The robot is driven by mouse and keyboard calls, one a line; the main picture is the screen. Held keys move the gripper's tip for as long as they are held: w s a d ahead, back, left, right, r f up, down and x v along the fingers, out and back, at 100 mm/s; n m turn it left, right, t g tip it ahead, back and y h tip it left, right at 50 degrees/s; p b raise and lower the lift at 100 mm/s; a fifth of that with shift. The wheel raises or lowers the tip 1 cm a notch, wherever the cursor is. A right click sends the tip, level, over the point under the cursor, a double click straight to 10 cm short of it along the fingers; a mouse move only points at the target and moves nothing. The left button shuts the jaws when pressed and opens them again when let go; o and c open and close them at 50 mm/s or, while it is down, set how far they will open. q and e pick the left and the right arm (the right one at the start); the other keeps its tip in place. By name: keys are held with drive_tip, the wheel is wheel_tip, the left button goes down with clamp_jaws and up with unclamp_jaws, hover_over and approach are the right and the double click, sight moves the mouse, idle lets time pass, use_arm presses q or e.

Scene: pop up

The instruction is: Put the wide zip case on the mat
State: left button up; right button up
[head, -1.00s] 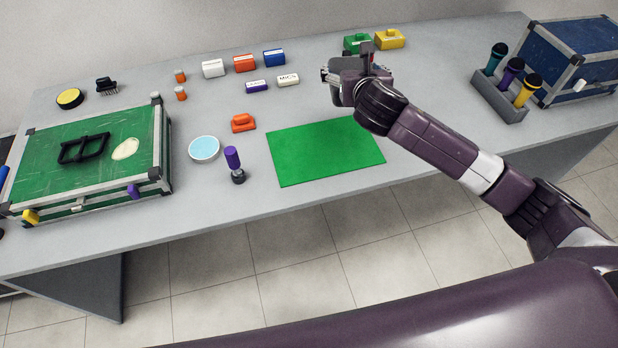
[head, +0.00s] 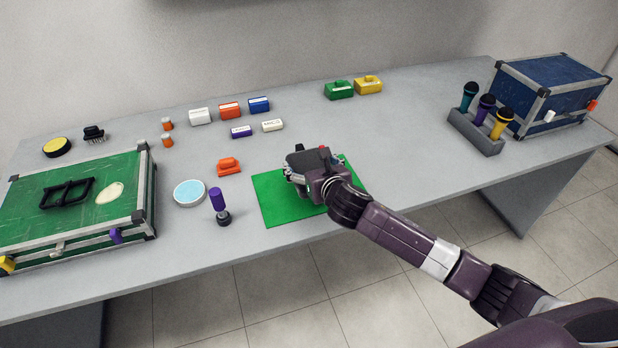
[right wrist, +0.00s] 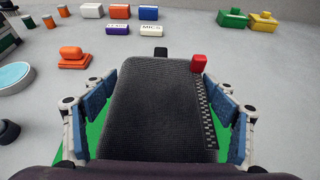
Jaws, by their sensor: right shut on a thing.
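The zip case (right wrist: 152,115) is dark grey and ribbed, with a zip strip down its right side and a red tab at its far right corner. My right gripper (head: 303,172) is shut on it, with blue finger pads at its left and right sides in the right wrist view. In the head view the case (head: 301,158) is partly hidden by the gripper. The green mat (head: 278,204) lies flat on the table, directly under the gripper and case. I cannot tell whether the case touches the mat. My left gripper is not in view.
A green case (head: 75,215) lies farther left. A microphone rack (head: 475,135) and blue case (head: 550,95) stand right.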

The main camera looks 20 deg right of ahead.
drive_tip(key=shift+f+b, duration=0.4)
drive_tip(key=shift+f, duration=2.05)
drive_tip(key=shift+f, duration=0.1)
drive_tip(key=o, duration=1.4)
drive_tip(key=shift+s, duration=0.1)
drive_tip(key=p+v, duration=0.1)
drive_tip(key=v, duration=1.1)
